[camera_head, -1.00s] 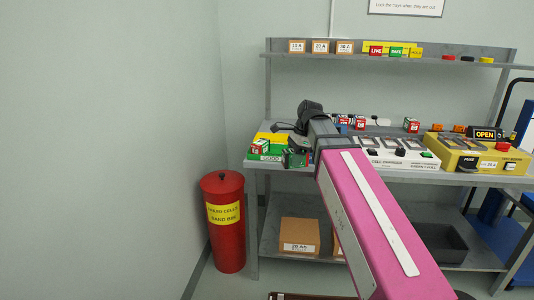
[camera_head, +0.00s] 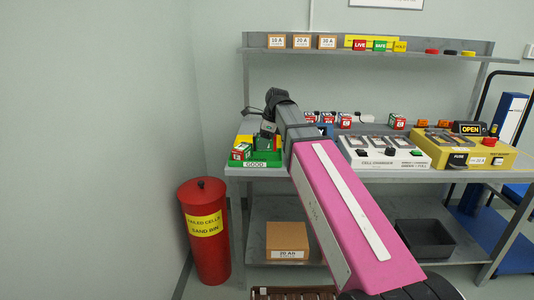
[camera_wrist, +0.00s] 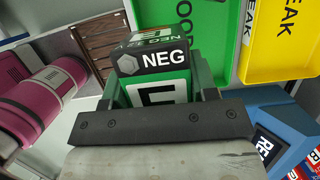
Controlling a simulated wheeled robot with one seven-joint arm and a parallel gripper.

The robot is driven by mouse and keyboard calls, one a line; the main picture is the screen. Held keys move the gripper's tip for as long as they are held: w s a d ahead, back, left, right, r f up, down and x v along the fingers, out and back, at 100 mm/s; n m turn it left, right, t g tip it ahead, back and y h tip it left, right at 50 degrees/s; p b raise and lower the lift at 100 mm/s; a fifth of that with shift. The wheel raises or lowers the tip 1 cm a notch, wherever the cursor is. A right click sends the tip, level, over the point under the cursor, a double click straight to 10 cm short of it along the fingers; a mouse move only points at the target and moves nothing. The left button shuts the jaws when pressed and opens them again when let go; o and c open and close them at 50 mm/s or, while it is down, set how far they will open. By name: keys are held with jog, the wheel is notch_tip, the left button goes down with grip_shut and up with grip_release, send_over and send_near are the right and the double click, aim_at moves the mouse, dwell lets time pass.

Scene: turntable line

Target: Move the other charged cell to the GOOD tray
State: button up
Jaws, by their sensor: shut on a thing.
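My gripper (camera_wrist: 160,78) is shut on a charged cell (camera_wrist: 163,60), with a black NEG end and a green face, in the wrist view. In the head view my gripper (camera_head: 266,138) is at the right part of the green GOOD tray (camera_head: 255,164). Another green, red and white cell (camera_head: 241,151) sits at that tray's left front. The GOOD tray (camera_wrist: 208,12) lies beyond the held cell in the wrist view. I cannot tell whether the held cell touches the tray. My arm hides part of the bench there.
The white cell charger (camera_head: 385,152) and yellow tester (camera_head: 470,152) stand to the right. Several cells line the bench's back. A red sand bin (camera_head: 205,245) stands on the floor.

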aim_at(265, 160)
jog(key=w, duration=0.1)
jog(key=w+d+f, duration=0.1)
jog(key=w+f, duration=0.1)
jog(key=shift+w+d+f, duration=0.15)
jog(key=shift+w+d, duration=0.1)
jog(key=shift+d, duration=0.1)
jog(key=shift+f, duration=2)
jog(key=shift+f, duration=0.15)
jog(key=o, duration=1.4)
jog(key=v, duration=1.2)
